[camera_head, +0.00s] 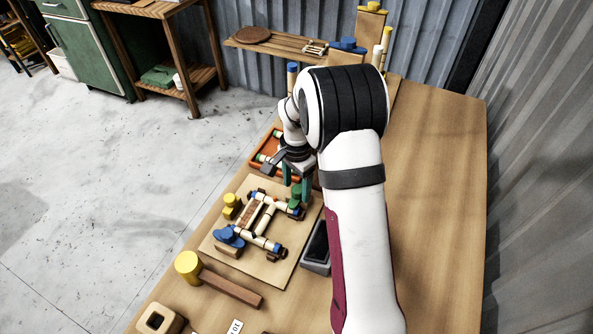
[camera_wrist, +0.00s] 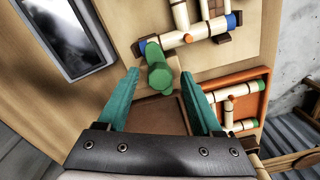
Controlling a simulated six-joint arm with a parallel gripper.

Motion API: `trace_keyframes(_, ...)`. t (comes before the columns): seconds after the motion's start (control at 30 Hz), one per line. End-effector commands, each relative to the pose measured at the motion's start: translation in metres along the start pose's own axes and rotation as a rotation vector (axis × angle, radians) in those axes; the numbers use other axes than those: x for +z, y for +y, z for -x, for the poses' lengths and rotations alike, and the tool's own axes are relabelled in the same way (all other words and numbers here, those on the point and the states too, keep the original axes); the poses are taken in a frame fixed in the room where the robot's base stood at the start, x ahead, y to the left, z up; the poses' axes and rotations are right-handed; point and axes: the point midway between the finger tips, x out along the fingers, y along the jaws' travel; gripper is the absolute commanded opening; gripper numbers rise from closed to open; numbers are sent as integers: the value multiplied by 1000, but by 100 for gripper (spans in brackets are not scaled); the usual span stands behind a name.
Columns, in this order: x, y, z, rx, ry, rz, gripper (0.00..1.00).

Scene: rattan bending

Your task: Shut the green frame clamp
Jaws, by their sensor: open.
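The green frame clamp (camera_wrist: 158,68) stands at the edge of the wooden board (camera_wrist: 245,58), beside the rattan frame (camera_wrist: 190,38). In the wrist view it lies between and just beyond the tips of my open gripper (camera_wrist: 165,88), with no finger clearly touching it. In the head view the green clamp (camera_head: 296,194) is at the frame's far right corner, and my gripper (camera_head: 298,188) is right above it, partly hiding it. A blue clamp (camera_head: 230,236) and a yellow clamp (camera_head: 231,204) stand at the frame's left side. I cannot tell how far the green clamp is turned.
An orange tray (camera_wrist: 266,73) with rattan pieces lies beyond the board. A dark-screened device (camera_head: 317,245) sits right of the board. A yellow-headed mallet (camera_head: 230,287) lies in front. The table's right side (camera_head: 445,190) is clear.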

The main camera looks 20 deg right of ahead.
Motion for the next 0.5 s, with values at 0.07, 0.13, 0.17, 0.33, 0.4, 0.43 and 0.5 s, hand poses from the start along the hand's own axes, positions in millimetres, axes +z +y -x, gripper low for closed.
trace_keyframes(0.07, -1, -1, 16, -5, 4, 0, 67)
trace_keyframes(0.13, -1, -2, 37, -7, 5, 0, 67)
trace_keyframes(0.17, -1, -1, 47, -7, 5, 0, 67)
trace_keyframes(0.33, 0, -1, 102, -6, 4, -1, 67)
trace_keyframes(0.4, 0, -1, 119, -5, 3, 0, 67)
trace_keyframes(0.43, 0, -1, 126, -5, 3, -1, 67)
trace_keyframes(0.5, 0, 0, 137, -3, 2, 0, 67)
